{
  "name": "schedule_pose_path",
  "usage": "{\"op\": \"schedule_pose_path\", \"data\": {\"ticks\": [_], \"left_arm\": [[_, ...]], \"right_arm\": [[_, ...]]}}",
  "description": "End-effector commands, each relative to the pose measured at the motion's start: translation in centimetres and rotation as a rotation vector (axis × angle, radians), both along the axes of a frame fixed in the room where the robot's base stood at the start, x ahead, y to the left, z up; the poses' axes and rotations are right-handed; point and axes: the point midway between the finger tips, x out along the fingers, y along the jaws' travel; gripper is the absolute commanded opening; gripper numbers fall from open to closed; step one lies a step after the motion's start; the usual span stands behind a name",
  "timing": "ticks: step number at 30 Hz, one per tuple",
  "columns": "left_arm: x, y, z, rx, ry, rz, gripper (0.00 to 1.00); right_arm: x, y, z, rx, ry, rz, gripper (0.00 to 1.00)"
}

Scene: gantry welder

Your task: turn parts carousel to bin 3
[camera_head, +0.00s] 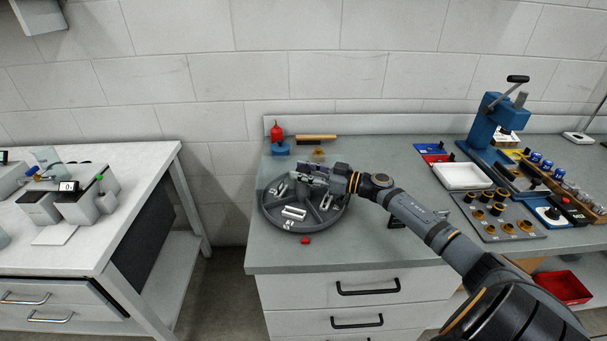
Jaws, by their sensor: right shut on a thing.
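The parts carousel (272,209) is a round dark grey tray with divider walls, standing on the left part of the grey bench. Several small light metal parts (293,213) lie in its compartments. A small red marker (306,240) sits on the bench just in front of its rim. My right gripper (308,178) reaches in from the right over the back half of the carousel. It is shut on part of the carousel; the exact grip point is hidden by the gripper. The bin numbers are too small to read. My left gripper is out of view.
A white tray (462,176), a blue press (484,125) and a grey board with several brass rings (499,215) occupy the right side. The bench front left of my arm is clear.

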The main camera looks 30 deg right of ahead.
Motion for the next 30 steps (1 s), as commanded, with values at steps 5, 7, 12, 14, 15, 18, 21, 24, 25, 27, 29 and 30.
{"op": "schedule_pose_path", "data": {"ticks": [5, 7, 12, 14, 15, 18, 21, 24, 25, 27, 29, 30], "left_arm": [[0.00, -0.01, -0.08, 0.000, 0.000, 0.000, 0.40], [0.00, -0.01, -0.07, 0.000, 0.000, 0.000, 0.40], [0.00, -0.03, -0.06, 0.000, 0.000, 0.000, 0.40], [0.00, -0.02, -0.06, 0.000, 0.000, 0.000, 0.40], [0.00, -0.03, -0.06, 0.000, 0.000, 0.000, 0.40], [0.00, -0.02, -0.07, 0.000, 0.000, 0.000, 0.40], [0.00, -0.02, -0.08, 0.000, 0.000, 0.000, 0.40], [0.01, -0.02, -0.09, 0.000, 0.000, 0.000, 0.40], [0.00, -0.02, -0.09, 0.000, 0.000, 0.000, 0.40], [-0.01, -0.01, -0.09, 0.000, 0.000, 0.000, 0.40], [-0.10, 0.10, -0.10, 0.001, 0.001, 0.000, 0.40], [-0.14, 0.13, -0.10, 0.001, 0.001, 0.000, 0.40]], "right_arm": [[0.09, -0.08, 0.30, 0.001, -0.003, 0.004, 0.00], [0.09, -0.07, 0.31, 0.001, -0.003, 0.005, 0.00], [0.09, -0.09, 0.30, 0.000, -0.002, 0.004, 0.00], [0.09, -0.09, 0.30, 0.000, -0.002, 0.004, 0.00], [0.09, -0.09, 0.29, 0.000, -0.002, 0.004, 0.42], [0.07, -0.08, 0.23, 0.000, -0.002, 0.004, 0.55], [0.04, -0.06, 0.15, 0.001, -0.001, 0.005, 0.63], [0.03, -0.05, 0.10, 0.000, 0.000, 0.005, 0.63], [0.03, -0.05, 0.08, 0.000, 0.000, 0.005, 0.63], [0.01, -0.05, 0.06, 0.000, 0.000, 0.005, 0.63], [-0.03, -0.08, 0.04, -0.001, 0.001, 0.006, 0.63], [-0.13, -0.15, 0.01, -0.001, 0.002, 0.006, 0.63]]}}
